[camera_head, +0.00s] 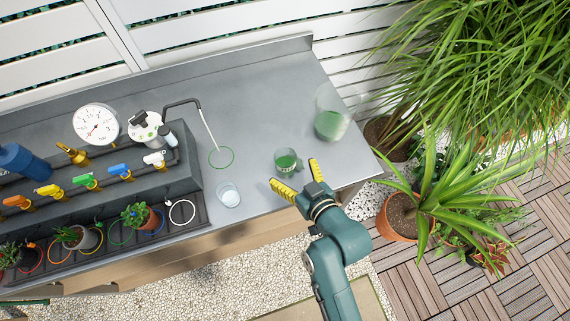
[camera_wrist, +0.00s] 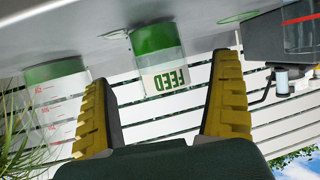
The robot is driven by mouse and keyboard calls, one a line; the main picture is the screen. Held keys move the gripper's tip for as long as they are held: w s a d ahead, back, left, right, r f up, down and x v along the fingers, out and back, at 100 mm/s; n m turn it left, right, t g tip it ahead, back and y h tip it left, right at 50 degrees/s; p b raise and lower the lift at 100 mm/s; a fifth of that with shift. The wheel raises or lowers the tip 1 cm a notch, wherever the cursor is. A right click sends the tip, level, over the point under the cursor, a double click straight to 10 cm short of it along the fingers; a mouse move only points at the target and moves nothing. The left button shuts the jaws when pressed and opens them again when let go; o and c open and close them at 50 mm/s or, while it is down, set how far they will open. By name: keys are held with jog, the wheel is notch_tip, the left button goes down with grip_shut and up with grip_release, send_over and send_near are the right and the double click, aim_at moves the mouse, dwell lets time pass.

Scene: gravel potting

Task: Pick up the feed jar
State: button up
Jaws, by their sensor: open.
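The feed jar (camera_head: 286,161) is a small clear jar with green contents, standing upright on the grey bench. In the wrist view the feed jar (camera_wrist: 157,60) shows its "FEED" label, upside down, and lies ahead between my fingers. My gripper (camera_head: 293,178) has yellow-padded fingers, spread wide open and empty. It is at the bench's front edge, just short of the jar. In the wrist view my gripper (camera_wrist: 163,105) has a finger on each side of the jar's line, and no contact with the jar is visible.
A larger clear container with green contents (camera_head: 329,122) stands behind right. A green ring (camera_head: 222,157) lies under a thin spout. A valve manifold (camera_head: 150,180) fills the left. Potted plants (camera_head: 402,216) stand beyond the right edge.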

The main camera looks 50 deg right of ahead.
aim_at(290, 169)
jog(key=b+x, duration=0.1)
jog(key=x, duration=0.4)
jog(key=shift+b, duration=0.35)
jog(key=c, duration=1.4)
jog(key=shift+o, duration=0.2)
jog(key=shift+r, duration=0.15)
